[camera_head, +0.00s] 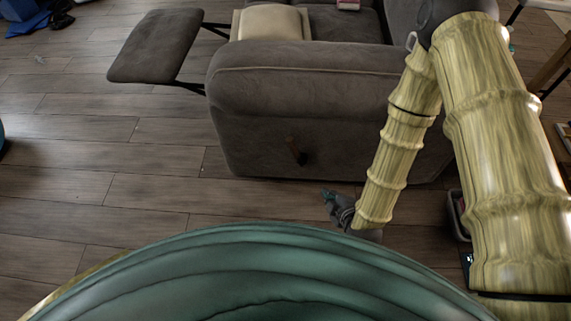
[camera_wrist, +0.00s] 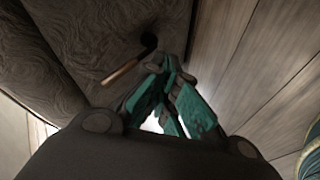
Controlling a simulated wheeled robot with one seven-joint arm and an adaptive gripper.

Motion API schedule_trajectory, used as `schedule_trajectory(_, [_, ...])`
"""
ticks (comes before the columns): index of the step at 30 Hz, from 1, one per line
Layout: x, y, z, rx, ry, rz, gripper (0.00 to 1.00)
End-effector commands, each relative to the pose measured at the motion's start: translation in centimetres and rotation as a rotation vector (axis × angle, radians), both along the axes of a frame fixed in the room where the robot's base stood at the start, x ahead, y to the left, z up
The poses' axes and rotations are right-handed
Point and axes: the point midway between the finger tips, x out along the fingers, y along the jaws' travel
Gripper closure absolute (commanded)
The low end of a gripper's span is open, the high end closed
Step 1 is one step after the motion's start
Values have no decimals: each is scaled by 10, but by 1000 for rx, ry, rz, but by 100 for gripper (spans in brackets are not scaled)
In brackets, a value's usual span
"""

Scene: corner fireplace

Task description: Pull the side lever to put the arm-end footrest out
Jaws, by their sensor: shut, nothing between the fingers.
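The side lever (camera_head: 296,151) is a short wooden-brown handle on the near side of the grey recliner sofa (camera_head: 240,130). In the wrist view the lever (camera_wrist: 121,72) runs from a dark pivot and lies just left of my gripper's fingertips, apart from them. The footrest (camera_head: 156,47) is a grey padded panel, held out to the left of the sofa on dark metal bars. My gripper (camera_head: 328,197) is low over the floor, to the right of and below the lever. Its teal fingers show in the wrist view (camera_wrist: 168,66), shut and empty.
A beige cushion (camera_head: 271,23) rests on the seat, with a small pink item (camera_head: 348,4) beyond it. Blue items (camera_head: 28,20) lie on the floor at the far left. The wooden floor left of the sofa (camera_head: 100,150) is clear.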

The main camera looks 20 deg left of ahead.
Motion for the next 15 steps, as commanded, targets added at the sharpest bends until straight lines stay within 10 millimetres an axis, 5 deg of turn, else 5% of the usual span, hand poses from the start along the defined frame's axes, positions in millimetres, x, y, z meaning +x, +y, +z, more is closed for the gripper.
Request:
schedule_trajectory(3, [11,36,-19,-39,-166,130,100])
schedule_trajectory(15, [23,138,-28,-178,-709,423,100])
